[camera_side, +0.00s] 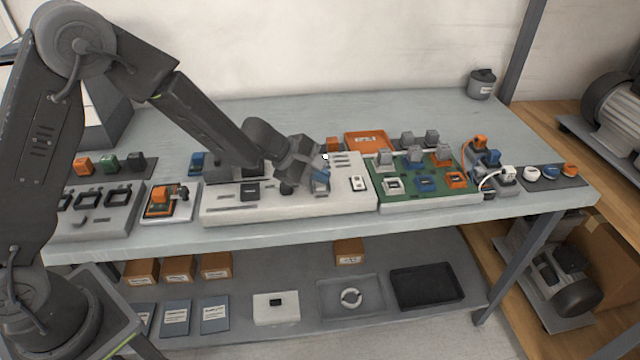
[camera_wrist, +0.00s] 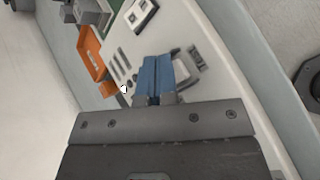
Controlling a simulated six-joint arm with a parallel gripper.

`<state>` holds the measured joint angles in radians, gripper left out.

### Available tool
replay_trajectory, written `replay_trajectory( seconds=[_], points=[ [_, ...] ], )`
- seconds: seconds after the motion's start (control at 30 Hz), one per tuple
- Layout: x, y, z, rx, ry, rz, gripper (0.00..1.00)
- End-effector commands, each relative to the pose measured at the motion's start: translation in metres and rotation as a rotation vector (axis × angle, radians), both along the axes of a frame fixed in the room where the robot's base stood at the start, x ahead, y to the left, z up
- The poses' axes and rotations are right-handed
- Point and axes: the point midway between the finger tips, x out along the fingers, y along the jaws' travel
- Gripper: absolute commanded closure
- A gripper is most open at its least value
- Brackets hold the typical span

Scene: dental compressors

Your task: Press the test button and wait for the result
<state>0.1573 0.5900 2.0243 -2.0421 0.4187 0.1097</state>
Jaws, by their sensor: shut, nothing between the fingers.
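A long white test panel (camera_side: 240,212) lies on the bench. It carries a black square part (camera_side: 250,192), a dark round knob (camera_side: 288,188) and a white plate with dark marks (camera_side: 357,184). I cannot tell which part is the test button. My gripper (camera_side: 321,178) is shut and empty, low over the right half of the panel. In the wrist view its blue fingertips (camera_wrist: 156,72) are together over the white panel surface (camera_wrist: 165,40), and a grey part (camera_wrist: 195,57) shows just right of them. What lies directly under the tips is hidden, and contact cannot be told.
A green circuit board (camera_side: 405,187) with grey, blue and orange parts stands right of the panel. An orange tray (camera_side: 367,141) is behind. An orange-and-grey unit (camera_side: 158,201) and a grey slotted fixture (camera_side: 100,215) stand to the left. The bench's front strip (camera_side: 300,232) is clear.

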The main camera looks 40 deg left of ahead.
Motion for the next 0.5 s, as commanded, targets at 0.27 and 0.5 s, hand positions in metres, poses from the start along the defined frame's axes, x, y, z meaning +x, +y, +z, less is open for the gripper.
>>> replay_trajectory(
  seconds=[0.27,0.5],
  points=[
    [0.0000,-0.0001,-0.0021,0.000,0.001,-0.001,1.00],
    [0.0001,-0.0001,-0.0048,0.001,0.000,-0.001,1.00]
  ],
)
